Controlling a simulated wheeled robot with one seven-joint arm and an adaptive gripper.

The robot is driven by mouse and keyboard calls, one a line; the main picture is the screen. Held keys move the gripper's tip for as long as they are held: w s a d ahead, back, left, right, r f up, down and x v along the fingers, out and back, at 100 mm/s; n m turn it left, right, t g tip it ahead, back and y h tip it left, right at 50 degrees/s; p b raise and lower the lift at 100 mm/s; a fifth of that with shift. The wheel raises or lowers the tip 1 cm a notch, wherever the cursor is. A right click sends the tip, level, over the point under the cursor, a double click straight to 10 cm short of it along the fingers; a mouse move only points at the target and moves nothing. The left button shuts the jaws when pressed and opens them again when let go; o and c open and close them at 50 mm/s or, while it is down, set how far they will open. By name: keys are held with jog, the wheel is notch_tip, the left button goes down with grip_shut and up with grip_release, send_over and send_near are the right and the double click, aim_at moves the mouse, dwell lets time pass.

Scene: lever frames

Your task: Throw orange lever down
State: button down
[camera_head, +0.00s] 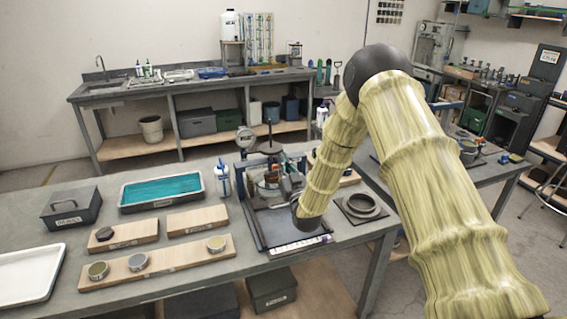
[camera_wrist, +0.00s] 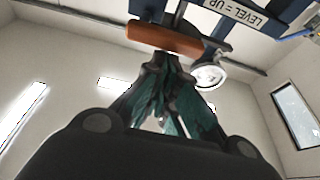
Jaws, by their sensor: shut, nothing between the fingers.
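The orange lever handle (camera_wrist: 178,40) is a bar lying nearly level across the upper part of the wrist view. My gripper (camera_wrist: 165,60) has green-sided fingers with the tips together, close by the middle of the bar; the view does not settle whether they touch it. Nothing is held between the fingers. In the head view the dark lever frame (camera_head: 252,222) stands on the bench, and my gripper (camera_head: 284,172) is small among its parts, partly hidden by my arm. The orange handle is hard to pick out there.
A blue beam with a white label (camera_wrist: 235,14) and a round gauge (camera_wrist: 208,76) lie near the lever. A teal-lined tray (camera_head: 160,191), wooden boards (camera_head: 197,220) and a small white-blue bottle (camera_head: 222,178) stand left of the frame. A dark ring-topped block (camera_head: 361,207) is at right.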

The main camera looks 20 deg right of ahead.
jog(key=shift+a+f, duration=0.1)
jog(key=shift+a, duration=0.1)
jog(key=shift+a+n+y+b, duration=0.1)
jog(key=shift+n+y+b, duration=0.35)
jog(key=shift+n, duration=0.45)
